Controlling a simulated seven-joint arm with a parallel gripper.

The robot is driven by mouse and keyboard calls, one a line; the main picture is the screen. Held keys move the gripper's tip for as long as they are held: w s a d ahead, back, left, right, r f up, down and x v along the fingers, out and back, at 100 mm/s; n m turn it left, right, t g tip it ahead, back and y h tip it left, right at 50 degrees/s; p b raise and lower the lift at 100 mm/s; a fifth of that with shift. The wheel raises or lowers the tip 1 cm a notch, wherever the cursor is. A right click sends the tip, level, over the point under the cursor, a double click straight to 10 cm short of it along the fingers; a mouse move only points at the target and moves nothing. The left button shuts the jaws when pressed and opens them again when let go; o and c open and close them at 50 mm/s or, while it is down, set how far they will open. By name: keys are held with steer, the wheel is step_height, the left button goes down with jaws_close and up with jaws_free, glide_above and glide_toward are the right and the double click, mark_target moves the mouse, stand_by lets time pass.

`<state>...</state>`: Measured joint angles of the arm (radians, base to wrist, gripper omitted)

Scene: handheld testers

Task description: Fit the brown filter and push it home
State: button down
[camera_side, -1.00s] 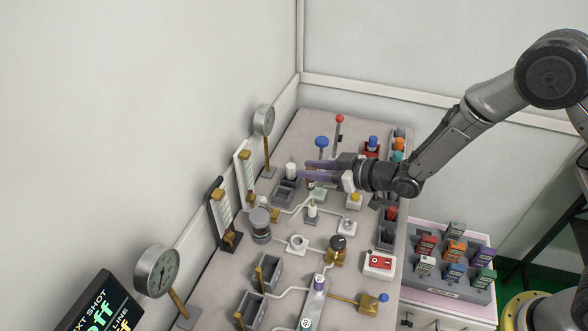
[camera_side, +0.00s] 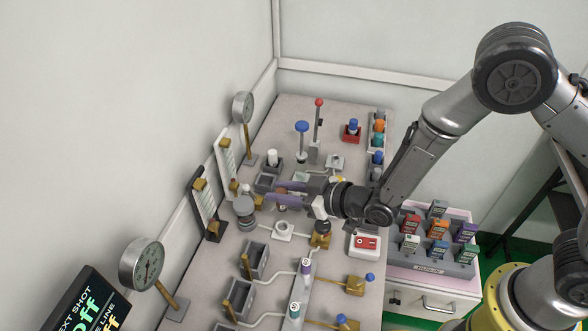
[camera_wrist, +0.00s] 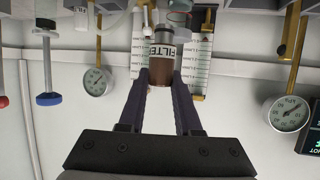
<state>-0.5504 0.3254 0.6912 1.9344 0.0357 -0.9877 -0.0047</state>
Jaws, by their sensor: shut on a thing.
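My gripper (camera_side: 280,194) is shut on the brown filter (camera_wrist: 160,72), a small cylinder with a white "FILTER" label band. In the wrist view the filter sits between the two dark fingertips. In the side view the purple-grey fingers mostly hide it. The gripper holds it above the bench, just behind a white ring-shaped seat (camera_side: 283,230). Whether the filter touches anything below cannot be told.
A grey-capped jar (camera_side: 245,211) stands close left of the fingertips. A black-topped brass knob (camera_side: 321,232) and a white box with a red panel (camera_side: 366,243) stand to the right. Blue (camera_side: 302,128) and red (camera_side: 319,103) levers rise behind.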

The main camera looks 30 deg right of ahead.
mark_target(282, 206)
steer(key=shift+a, duration=0.1)
stand_by(0.3)
steer(key=shift+f, duration=2.3)
steer(key=shift+f, duration=1.75)
steer(key=c, duration=0.5)
jaws_free()
steer(key=shift+s, duration=0.1)
steer(key=v, duration=1.3)
steer(key=shift+s+d+r, duration=0.1)
steer(key=shift+s+d, duration=0.15)
steer(key=shift+s, duration=0.05)
